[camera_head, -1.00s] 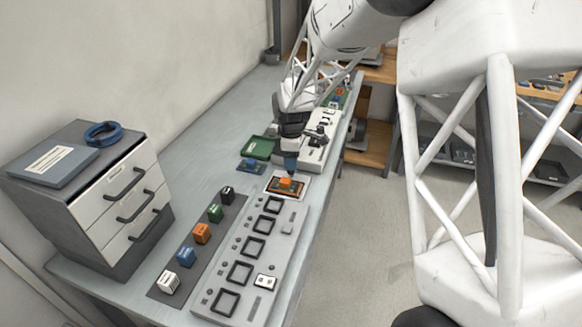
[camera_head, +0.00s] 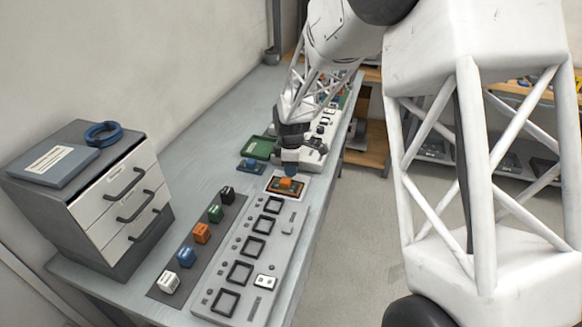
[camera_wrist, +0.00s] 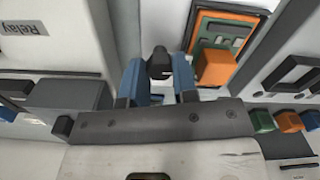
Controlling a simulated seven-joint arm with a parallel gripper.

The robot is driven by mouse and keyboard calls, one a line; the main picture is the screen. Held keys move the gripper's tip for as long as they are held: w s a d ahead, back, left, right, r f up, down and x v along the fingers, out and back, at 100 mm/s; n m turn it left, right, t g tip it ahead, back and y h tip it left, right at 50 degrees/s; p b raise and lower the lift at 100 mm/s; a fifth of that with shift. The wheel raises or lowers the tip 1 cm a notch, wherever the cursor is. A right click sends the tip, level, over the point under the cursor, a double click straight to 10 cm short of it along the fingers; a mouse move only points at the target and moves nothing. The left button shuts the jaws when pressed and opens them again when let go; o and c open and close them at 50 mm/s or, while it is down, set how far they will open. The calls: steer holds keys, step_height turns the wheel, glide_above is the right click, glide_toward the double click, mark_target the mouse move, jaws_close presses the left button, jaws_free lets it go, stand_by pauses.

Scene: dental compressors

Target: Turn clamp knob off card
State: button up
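The card also shows in the head view (camera_head: 297,192). The black clamp knob (camera_wrist: 158,63) stands beside the card, to its left in the wrist view. My gripper (camera_wrist: 159,72) has its two blue fingers on either side of the knob, with no clear gap. In the head view my gripper (camera_head: 291,170) is just behind the orange block and hides the knob. The knob's underside is hidden.
A grey panel with several square sockets (camera_head: 240,273) lies in front of the card. A dark strip (camera_head: 190,262) with several coloured blocks runs beside it. A green tray (camera_head: 260,148) and a blue part (camera_head: 252,166) lie left of my gripper. Drawers (camera_head: 122,200) stand far left.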

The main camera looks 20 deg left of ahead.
steer(key=shift+c, duration=0.5)
steer(key=shift+m, duration=0.4)
steer(key=m, duration=0.2)
steer(key=shift+m, duration=0.3)
steer(key=m, duration=1.4)
steer(key=shift+m, duration=0.3)
